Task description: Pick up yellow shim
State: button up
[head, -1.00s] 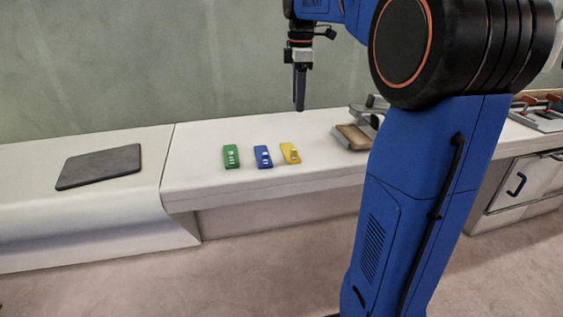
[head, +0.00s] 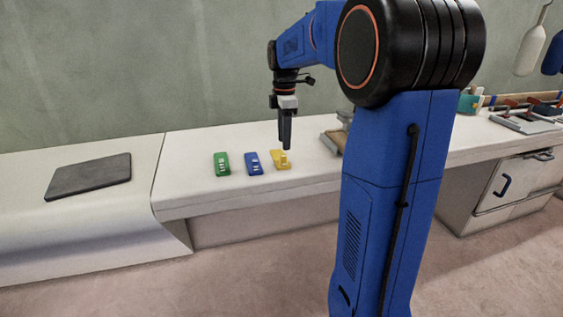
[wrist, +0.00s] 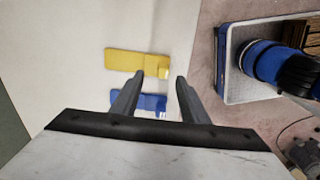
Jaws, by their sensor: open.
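The yellow shim (head: 281,160) lies flat on the white bench, rightmost in a row of three shims. In the wrist view the yellow shim (wrist: 136,63) lies just beyond the fingertips, with a small raised block at its right end. My gripper (head: 286,147) points down above the yellow shim, apart from it. In the wrist view my gripper (wrist: 160,77) is open, with nothing between its fingers. The blue shim (head: 254,164) is left of the yellow one; in the wrist view it (wrist: 150,102) is partly hidden by a finger.
A green shim (head: 221,164) lies left of the blue one. A dark mat (head: 90,176) lies further left. A tray (head: 331,141) stands right of the shims, partly behind my arm.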

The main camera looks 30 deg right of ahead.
aim_at(283, 155)
jog(key=shift+s+a+f, duration=0.15)
jog(key=shift+f, duration=1.35)
jog(key=shift+s+a+f, duration=0.1)
jog(key=shift+f, duration=1.35)
grip_shut()
